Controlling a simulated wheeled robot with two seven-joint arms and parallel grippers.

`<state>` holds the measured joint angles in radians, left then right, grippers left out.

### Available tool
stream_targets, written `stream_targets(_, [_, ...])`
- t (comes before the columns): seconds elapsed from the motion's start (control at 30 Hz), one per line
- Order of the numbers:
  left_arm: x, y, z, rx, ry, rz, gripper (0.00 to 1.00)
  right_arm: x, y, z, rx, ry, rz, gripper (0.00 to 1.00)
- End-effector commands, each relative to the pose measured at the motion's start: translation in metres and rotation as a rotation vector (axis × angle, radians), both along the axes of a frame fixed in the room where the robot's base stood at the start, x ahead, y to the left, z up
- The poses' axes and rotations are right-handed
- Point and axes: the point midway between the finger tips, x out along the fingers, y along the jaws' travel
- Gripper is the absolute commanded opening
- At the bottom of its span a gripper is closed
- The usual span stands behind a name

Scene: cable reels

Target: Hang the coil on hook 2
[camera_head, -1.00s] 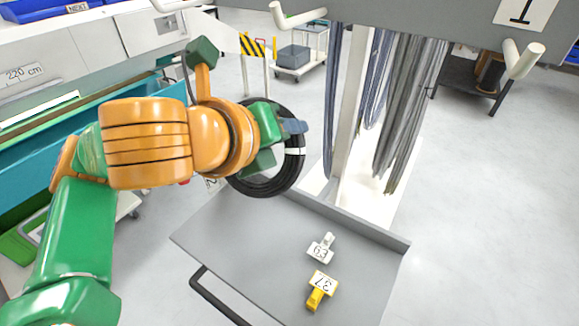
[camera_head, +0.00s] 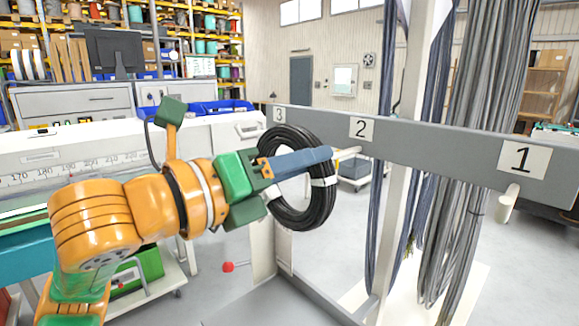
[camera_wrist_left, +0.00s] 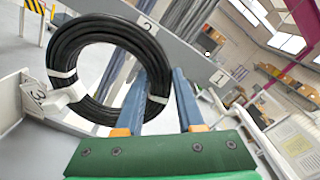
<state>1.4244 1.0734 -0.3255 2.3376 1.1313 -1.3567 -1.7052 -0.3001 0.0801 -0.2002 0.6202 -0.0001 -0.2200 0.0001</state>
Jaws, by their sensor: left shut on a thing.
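The coil (camera_head: 318,209) is a black ring with white bands, hanging upright from my left gripper (camera_head: 324,156). The gripper's blue fingers are shut on its rim; the coil also shows in the left wrist view (camera_wrist_left: 83,35). Label 2 (camera_head: 361,129) is on the grey rail, just right of and beyond the coil. A pale peg that looks like hook 2 (camera_head: 347,152) sticks out below it, near the fingertips in the picture. Whether coil and peg touch cannot be told. In the wrist view label 2 (camera_wrist_left: 147,24) is above the coil, its peg hidden. My right gripper is not in view.
The grey rail (camera_head: 440,152) also bears label 3 (camera_head: 279,114), partly behind the coil, and label 1 (camera_head: 523,158) with its peg (camera_head: 508,203). Grey cable bundles (camera_head: 470,150) hang behind the rail on the right. A long machine (camera_head: 75,165) stands at left.

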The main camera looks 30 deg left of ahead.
Motion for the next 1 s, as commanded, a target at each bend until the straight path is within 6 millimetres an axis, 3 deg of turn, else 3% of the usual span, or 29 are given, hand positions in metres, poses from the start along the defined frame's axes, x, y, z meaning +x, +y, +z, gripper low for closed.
stream_targets(0.83, [0.085, -0.032, 0.001, 0.000, 0.000, -0.003, 0.00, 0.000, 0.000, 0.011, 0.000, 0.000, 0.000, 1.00])
stream_targets(1.0, [0.087, -0.032, -0.019, 0.002, -0.001, 0.001, 0.00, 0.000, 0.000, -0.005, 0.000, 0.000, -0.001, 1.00])
